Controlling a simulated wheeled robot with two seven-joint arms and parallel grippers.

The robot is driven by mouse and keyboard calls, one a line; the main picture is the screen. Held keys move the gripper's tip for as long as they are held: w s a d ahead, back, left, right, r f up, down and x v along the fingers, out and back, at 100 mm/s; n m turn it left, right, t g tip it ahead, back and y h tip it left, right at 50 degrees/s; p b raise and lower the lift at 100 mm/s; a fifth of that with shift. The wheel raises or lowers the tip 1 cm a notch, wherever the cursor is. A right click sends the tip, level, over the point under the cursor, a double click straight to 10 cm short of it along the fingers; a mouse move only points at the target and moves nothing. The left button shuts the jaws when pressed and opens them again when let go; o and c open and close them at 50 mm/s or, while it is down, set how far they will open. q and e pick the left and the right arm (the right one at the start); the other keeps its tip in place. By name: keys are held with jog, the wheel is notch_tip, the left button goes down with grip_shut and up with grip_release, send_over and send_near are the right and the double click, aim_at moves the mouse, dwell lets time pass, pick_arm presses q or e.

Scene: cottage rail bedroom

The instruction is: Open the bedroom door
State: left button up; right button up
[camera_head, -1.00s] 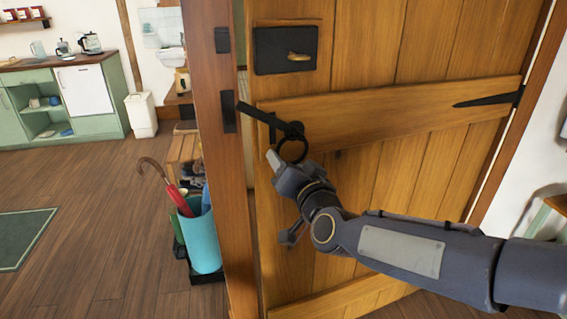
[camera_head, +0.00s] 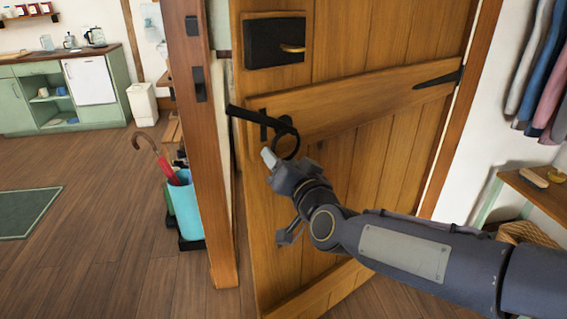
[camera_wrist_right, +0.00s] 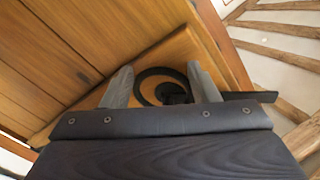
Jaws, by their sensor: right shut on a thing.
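The wooden plank bedroom door (camera_head: 395,160) stands ajar, with a gap between its free edge and the wooden jamb (camera_head: 196,160). A black ring handle (camera_head: 287,143) with a latch bar (camera_head: 246,115) sits on the door near that edge. My right gripper (camera_head: 271,161) is shut on the ring handle. In the right wrist view, the ring handle (camera_wrist_right: 158,77) shows between the two grey fingers of the right gripper (camera_wrist_right: 165,90). The exact contact is partly hidden. My left gripper is not in view.
A black lock box (camera_head: 270,42) is above the handle. Beyond the jamb stand a blue umbrella bin (camera_head: 186,212) with a red umbrella (camera_head: 165,165) and green kitchen cabinets (camera_head: 40,115). At right are hanging clothes (camera_head: 545,75) and a wooden bench (camera_head: 540,190).

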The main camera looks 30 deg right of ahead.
jog(key=shift+w+d+r, duration=0.2)
jog(key=shift+d+r, duration=0.15)
jog(key=shift+r, duration=0.25)
jog(key=o, duration=1)
jog(key=shift+c, duration=0.2)
jog(key=o, duration=0.3)
jog(key=shift+s+d, duration=0.1)
jog(key=shift+o, duration=0.2)
jog(key=shift+f, duration=0.2)
jog(key=s+a, duration=0.1)
jog(key=s, duration=0.6)
jog(key=shift+s+p, duration=0.4)
jog(key=shift+p, duration=0.05)
jog(key=shift+a, duration=0.1)
